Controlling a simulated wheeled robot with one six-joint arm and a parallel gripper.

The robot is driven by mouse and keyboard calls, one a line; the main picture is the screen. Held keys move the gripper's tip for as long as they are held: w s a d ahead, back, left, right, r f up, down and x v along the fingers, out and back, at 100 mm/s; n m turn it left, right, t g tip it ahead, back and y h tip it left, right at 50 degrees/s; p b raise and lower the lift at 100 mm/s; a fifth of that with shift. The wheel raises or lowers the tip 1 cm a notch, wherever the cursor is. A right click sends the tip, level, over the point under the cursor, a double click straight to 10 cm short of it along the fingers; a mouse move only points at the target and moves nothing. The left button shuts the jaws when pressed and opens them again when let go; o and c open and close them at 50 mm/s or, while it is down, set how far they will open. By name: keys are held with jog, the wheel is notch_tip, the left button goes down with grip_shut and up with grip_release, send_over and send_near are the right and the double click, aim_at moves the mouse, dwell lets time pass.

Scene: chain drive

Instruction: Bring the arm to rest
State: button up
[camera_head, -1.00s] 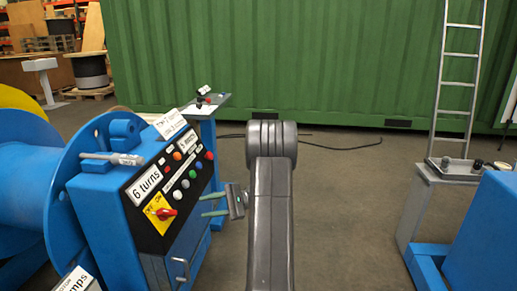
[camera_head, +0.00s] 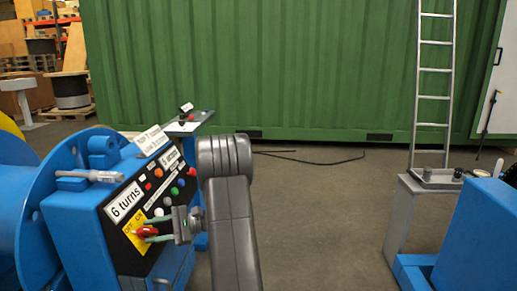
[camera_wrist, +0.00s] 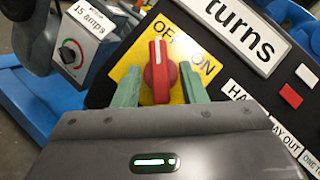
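My gripper (camera_head: 150,231) is at the blue control box's sloping black panel, its green fingers pointing at the red knob (camera_head: 145,231). In the wrist view my gripper (camera_wrist: 159,90) is open, one finger on each side of the red knob (camera_wrist: 159,75), with gaps showing. I cannot tell how deep the fingers reach. The knob sits on a yellow plate (camera_wrist: 130,58) marked OFF and ON, and its white line points toward the OFF side. My grey arm stretches forward in the head view.
The blue drum (camera_head: 38,215) stands left of the control box (camera_head: 85,240). A small post table (camera_head: 190,122) is behind the box. A grey stand (camera_head: 400,215) and a ladder (camera_head: 434,70) are at right. A 15 amps box (camera_wrist: 85,40) shows in the wrist view.

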jog(key=shift+d, duration=0.1)
jog(key=p+v, duration=0.3)
jog(key=v, duration=1)
jog(key=b+x, duration=0.3)
jog(key=x, duration=1)
jog(key=shift+s+a+f, duration=0.1)
jog(key=shift+a, duration=0.1)
jog(key=m+t, duration=0.1)
jog(key=m, duration=0.1)
jog(key=m+t+y, duration=0.1)
jog(key=m, duration=0.1)
jog(key=shift+d+y, duration=0.2)
jog(key=shift+y, duration=0.1)
jog(key=shift+s+m+t+y, duration=0.15)
jog(key=shift+m+t+y, duration=0.15)
jog(key=shift+m+t, duration=1.05)
jog(key=shift+m+g, duration=0.25)
